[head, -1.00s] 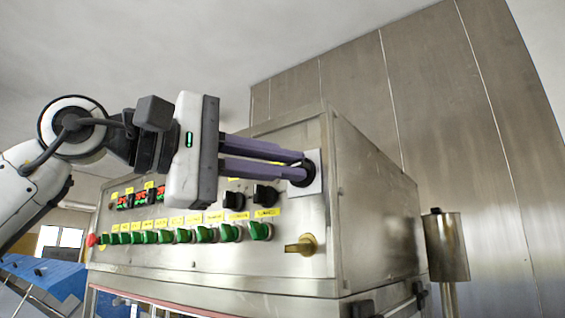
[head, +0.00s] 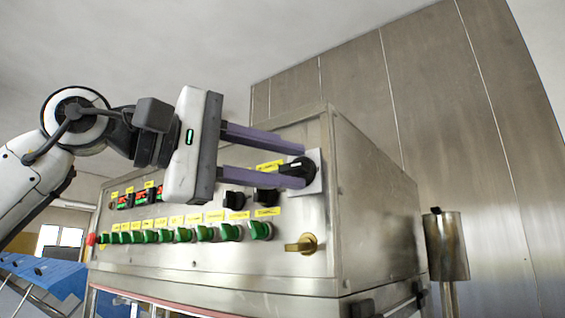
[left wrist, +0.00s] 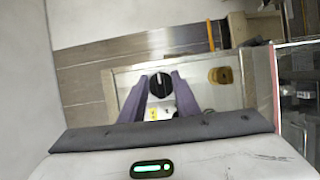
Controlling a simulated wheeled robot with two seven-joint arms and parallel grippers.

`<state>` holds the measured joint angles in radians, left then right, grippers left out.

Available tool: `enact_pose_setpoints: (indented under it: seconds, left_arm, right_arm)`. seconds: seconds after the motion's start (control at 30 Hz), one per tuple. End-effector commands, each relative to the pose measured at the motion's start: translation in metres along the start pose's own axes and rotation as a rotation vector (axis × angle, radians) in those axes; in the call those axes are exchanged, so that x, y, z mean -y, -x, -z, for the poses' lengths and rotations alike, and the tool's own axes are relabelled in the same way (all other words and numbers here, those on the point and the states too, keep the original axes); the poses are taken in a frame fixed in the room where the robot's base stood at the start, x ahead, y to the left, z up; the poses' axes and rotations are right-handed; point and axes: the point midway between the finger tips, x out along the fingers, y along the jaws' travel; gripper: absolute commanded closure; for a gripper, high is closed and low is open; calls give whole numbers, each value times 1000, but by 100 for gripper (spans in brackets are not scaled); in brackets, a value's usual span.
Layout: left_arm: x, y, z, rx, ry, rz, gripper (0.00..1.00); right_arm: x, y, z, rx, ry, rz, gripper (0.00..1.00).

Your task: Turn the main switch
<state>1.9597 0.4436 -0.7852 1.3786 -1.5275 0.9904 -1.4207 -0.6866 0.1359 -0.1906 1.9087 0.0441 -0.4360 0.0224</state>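The main switch is a black rotary knob (head: 297,170) on a pale square plate (head: 318,172) at the upper right of the control panel's front. In the left wrist view the knob (left wrist: 160,85) shows between my finger tips, with a white mark on it. My left gripper (head: 302,166) is open. One purple finger is above the knob and the other below it, with their tips close to the plate. I see gaps between the fingers and the knob. My right gripper is not in view.
The steel control box (head: 375,200) carries several green switches (head: 260,231), two black knobs (head: 235,200), red displays (head: 142,197) and a brass handle (head: 302,244). A red button (head: 91,240) is at the left edge. A steel cylinder (head: 446,245) on a post stands at the right.

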Motion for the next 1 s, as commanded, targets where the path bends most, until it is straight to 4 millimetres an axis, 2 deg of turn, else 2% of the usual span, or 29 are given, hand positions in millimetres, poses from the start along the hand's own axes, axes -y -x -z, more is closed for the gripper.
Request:
enact_pose_setpoints:
  seconds: [0.27,0.37,0.7,0.83,1.0]
  left_arm:
    - [0,6,0,0,2,-2,71]
    - [1,19,1,-2,2,-3,71]
    - [1,84,0,-1,0,-2,71]
    - [1,98,0,-1,1,-1,71]
    - [0,104,0,1,1,-1,71]
  right_arm:
    - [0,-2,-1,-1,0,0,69]
    - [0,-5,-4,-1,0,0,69]
    - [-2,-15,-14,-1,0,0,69]
    - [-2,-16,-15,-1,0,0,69]
    - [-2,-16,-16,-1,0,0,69]
